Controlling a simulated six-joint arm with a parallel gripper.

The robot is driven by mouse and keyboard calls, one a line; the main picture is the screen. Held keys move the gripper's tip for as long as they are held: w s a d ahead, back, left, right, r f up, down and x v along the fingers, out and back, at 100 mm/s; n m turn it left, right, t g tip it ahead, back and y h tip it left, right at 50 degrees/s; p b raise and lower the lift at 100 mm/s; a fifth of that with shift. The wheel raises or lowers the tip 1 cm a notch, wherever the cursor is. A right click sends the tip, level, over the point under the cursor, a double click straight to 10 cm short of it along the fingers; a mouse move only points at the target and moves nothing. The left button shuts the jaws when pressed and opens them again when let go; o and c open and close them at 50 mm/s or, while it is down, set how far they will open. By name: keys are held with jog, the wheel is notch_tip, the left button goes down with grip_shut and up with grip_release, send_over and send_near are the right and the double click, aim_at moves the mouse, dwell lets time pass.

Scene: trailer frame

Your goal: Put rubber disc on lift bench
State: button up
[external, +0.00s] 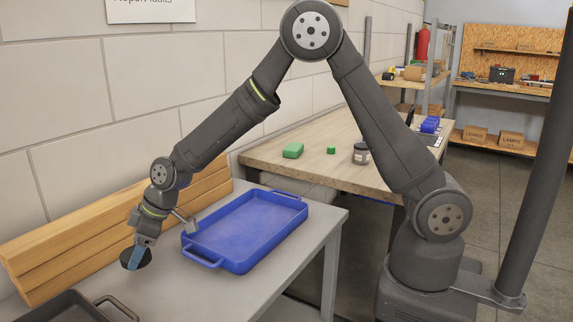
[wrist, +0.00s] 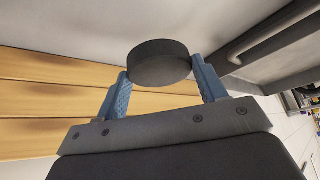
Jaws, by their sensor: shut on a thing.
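The rubber disc (wrist: 160,64) is a thick black puck, seen in the wrist view between the two blue fingers of my gripper (wrist: 163,82). My gripper is shut on it. In the external view my gripper (external: 136,250) points down at the left, with the black disc (external: 137,260) at its tips. The disc is over or at the grey bench at the lower left; I cannot tell whether it touches the surface. The grey bench (external: 190,290) carries a blue tray. I cannot tell for sure which surface is the lift bench.
A blue tray (external: 215,263) lies right of my gripper. A dark tray (external: 75,305) with a handle is at the lower left. Wooden boards (external: 70,245) lean on the wall.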

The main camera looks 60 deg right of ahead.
aim_at(139, 283)
jog(key=shift+a+f, duration=0.7)
jog(key=shift+a, duration=0.35)
jog(key=shift+f, duration=1.85)
jog(key=shift+f, duration=0.2)
jog(key=o, duration=1)
jog(key=shift+r, duration=0.1)
jog(key=shift+r, duration=0.2)
jog(key=v, duration=1.2)
jog(key=shift+f, duration=0.1)
